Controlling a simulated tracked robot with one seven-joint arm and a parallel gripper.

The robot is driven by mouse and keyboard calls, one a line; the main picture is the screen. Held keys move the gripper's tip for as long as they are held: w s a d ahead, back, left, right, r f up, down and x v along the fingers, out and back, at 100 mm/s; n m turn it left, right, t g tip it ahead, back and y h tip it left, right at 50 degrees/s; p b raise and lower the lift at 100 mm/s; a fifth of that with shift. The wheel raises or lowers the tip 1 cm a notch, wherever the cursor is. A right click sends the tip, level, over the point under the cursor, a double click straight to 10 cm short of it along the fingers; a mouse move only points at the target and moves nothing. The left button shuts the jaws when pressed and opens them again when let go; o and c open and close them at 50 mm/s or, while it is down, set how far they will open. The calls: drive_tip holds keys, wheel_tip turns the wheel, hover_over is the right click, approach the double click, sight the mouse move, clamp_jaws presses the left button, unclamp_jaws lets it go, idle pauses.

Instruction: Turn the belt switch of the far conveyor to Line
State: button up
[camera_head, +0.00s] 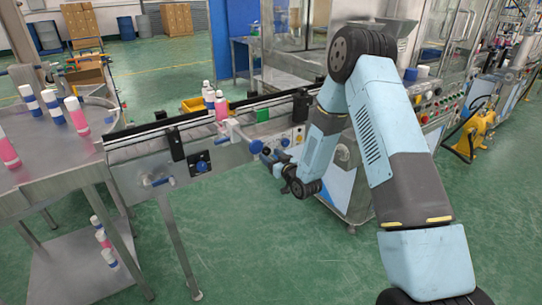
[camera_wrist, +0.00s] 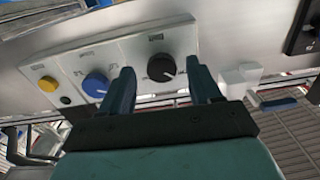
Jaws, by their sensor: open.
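In the wrist view a pale switch panel (camera_wrist: 125,62) on the metal conveyor side carries a black knob (camera_wrist: 161,67) with a white pointer mark, a blue knob (camera_wrist: 95,85) and a yellow button (camera_wrist: 48,84). The labels are too small to read. My gripper (camera_wrist: 160,80) is open and empty, its fingers on either side of the black knob in the picture. Contact cannot be told. In the head view my gripper (camera_head: 265,153) is beside the conveyor (camera_head: 135,150), and my arm partly hides the panel.
A second control box (camera_head: 199,163) with a blue knob is on the conveyor side, further left. Several bottles (camera_head: 221,105) stand on the belt. A round steel table (camera_head: 35,150) with pink and white bottles is at left. Machines stand behind my arm at right. The green floor in front is clear.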

drive_tip(key=shift+x, duration=0.8)
drive_tip(key=shift+d, duration=0.1)
drive_tip(key=c, duration=1)
